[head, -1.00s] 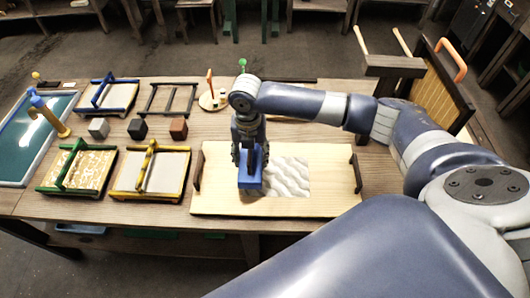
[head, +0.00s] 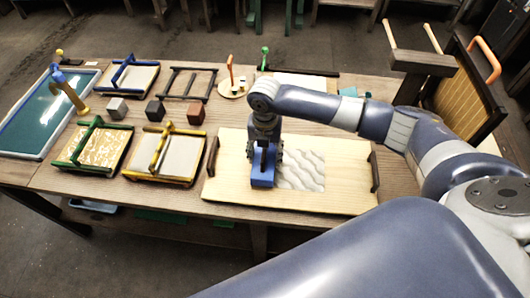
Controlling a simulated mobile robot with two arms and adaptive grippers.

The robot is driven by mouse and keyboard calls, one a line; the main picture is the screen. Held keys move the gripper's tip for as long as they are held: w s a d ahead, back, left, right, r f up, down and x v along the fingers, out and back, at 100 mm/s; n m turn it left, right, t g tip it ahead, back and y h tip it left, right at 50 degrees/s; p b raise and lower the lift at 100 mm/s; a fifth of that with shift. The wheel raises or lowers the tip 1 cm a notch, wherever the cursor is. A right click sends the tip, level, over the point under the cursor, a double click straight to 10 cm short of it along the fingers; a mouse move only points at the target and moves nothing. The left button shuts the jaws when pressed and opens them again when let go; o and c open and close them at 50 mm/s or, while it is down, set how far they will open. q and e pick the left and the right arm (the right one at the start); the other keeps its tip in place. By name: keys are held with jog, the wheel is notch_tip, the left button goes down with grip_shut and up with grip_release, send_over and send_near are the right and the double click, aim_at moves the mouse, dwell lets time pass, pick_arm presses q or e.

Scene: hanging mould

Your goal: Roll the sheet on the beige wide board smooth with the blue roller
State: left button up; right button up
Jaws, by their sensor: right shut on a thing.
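The beige wide board (head: 340,200) lies on the table in front of me, with a dark handle at each short end. A pale sheet with wavy ripples (head: 304,171) lies on its middle. My right gripper (head: 264,160) points down over the left part of the board and is shut on the blue roller (head: 262,181). The roller is at the left edge of the visible sheet and hides what is under it. I cannot tell whether it presses on the sheet. My left gripper is not in view.
Left of the board are a yellow-framed mould (head: 180,157), a green-framed mould (head: 93,147), a blue-framed mould (head: 132,78) and a dark frame (head: 187,84). Three small cubes, one of them black (head: 155,111), stand between them. A teal tray (head: 45,112) lies at the far left.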

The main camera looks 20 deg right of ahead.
jog(key=shift+f, duration=0.7)
dwell(0.5)
